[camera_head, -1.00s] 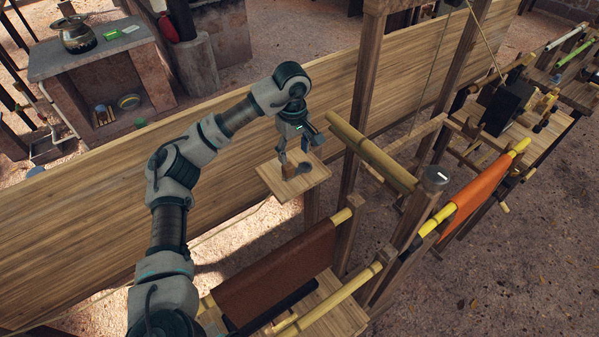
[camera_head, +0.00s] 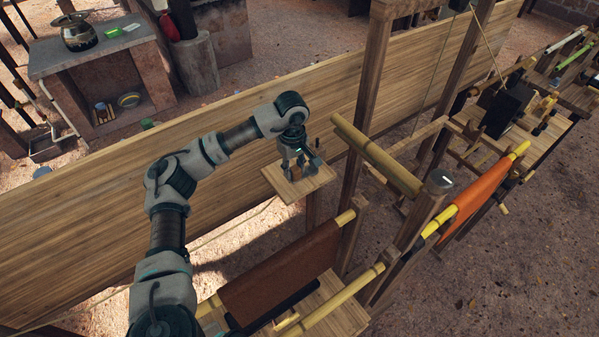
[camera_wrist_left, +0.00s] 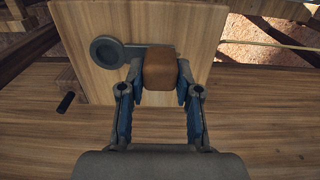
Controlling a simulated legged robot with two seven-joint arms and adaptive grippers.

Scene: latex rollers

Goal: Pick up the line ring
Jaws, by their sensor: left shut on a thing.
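The line ring (camera_wrist_left: 124,53) shows in the left wrist view as a dark round ring with a short flat bar that runs to a brown block (camera_wrist_left: 160,68). The ring and bar lie over a small wooden platform (camera_head: 318,180). My left gripper (camera_head: 297,172) points down at this platform in the head view. In the left wrist view its two fingers (camera_wrist_left: 159,78) sit on either side of the brown block, shut on it. In the head view the gripper largely hides the ring. I cannot tell whether the ring still touches the platform. My right gripper is not in view.
A long wooden board wall (camera_head: 90,230) runs behind the platform. Wooden posts (camera_head: 368,110) and a bamboo roller (camera_head: 375,155) stand close to the right of the gripper. A brown sheet (camera_head: 280,275) hangs below, with an orange sheet (camera_head: 480,200) farther right.

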